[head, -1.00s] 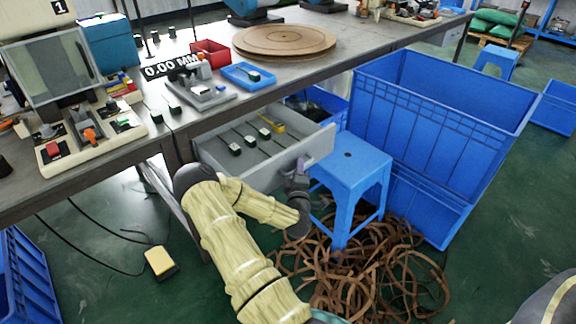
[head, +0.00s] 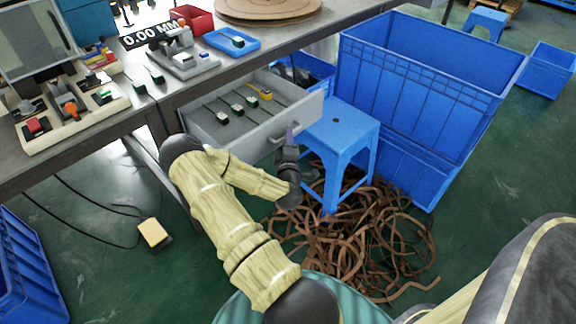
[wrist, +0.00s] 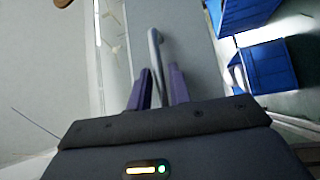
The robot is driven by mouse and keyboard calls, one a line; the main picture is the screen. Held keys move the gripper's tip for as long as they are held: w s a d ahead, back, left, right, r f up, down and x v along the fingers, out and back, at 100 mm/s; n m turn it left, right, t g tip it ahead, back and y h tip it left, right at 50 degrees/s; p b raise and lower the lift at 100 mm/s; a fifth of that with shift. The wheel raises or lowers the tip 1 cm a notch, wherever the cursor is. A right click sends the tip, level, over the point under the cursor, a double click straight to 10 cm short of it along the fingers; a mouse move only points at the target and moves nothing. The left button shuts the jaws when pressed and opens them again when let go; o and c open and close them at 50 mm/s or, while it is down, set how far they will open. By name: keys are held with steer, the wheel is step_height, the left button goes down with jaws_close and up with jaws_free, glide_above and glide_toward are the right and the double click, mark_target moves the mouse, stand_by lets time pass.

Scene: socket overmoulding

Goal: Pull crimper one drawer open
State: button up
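The grey drawer (head: 262,138) under the workbench stands well out, with several black-and-white tools and a yellow one lying in it. Its front panel carries a bar handle (head: 278,138), which also shows in the wrist view (wrist: 155,48). My gripper (head: 291,134) is at the drawer front, beside the handle's right part. In the wrist view, the two purple fingers of my gripper (wrist: 160,85) stand apart on either side of the handle's near end, with narrow gaps visible. Contact with the handle is hard to tell.
A blue stool (head: 340,130) stands close to the drawer's right front corner. Large blue crates (head: 425,85) stand behind it. Brown strips (head: 350,240) lie heaped on the floor below. A yellow pedal (head: 154,234) with a cable lies on the floor at left.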

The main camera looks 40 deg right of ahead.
steer(key=p+v, duration=0.1)
steer(key=v, duration=1.4)
steer(key=shift+s+a, duration=0.15)
steer(key=shift+a, duration=0.1)
steer(key=shift+d+f, duration=0.1)
